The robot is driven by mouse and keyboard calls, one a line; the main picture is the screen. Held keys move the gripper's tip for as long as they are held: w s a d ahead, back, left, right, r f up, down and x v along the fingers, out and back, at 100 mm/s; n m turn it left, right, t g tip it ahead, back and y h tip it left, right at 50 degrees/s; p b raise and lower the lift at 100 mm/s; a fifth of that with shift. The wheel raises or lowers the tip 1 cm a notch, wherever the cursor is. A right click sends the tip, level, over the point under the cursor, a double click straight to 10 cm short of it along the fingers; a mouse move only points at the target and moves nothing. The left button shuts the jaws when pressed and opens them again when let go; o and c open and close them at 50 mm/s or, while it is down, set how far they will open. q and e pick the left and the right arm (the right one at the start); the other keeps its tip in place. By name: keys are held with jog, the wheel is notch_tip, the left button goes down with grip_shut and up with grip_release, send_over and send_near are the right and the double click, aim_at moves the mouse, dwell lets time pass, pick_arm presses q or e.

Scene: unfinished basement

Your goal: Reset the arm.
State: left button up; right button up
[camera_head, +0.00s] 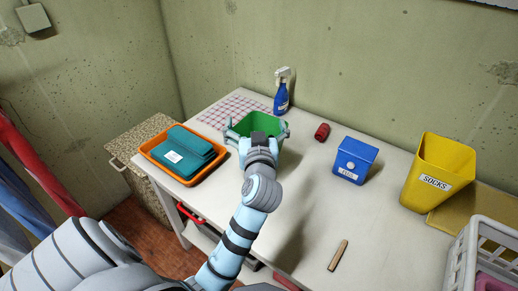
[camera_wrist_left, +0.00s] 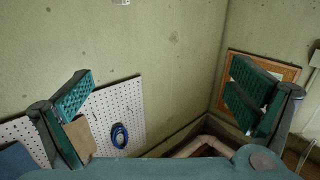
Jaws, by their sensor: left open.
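My left arm reaches up from the bottom of the head view. Its gripper (camera_head: 257,127) is open, in front of or above a green bin (camera_head: 268,119) and hiding part of it. In the left wrist view the same gripper (camera_wrist_left: 160,95) has its two teal finger pads wide apart, with nothing between them but the wall beyond. My right gripper is in neither view.
The white table (camera_head: 310,220) holds an orange tray (camera_head: 200,176) with teal cloth, a blue spray bottle (camera_head: 281,95), a red item (camera_head: 322,132), a blue box (camera_head: 353,162), a yellow SOCKS bin (camera_head: 438,172), a wooden stick (camera_head: 338,255) and a white basket (camera_head: 484,250). The front middle is mostly clear.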

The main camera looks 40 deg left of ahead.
pick_arm(q)
jog(key=shift+v, duration=0.95)
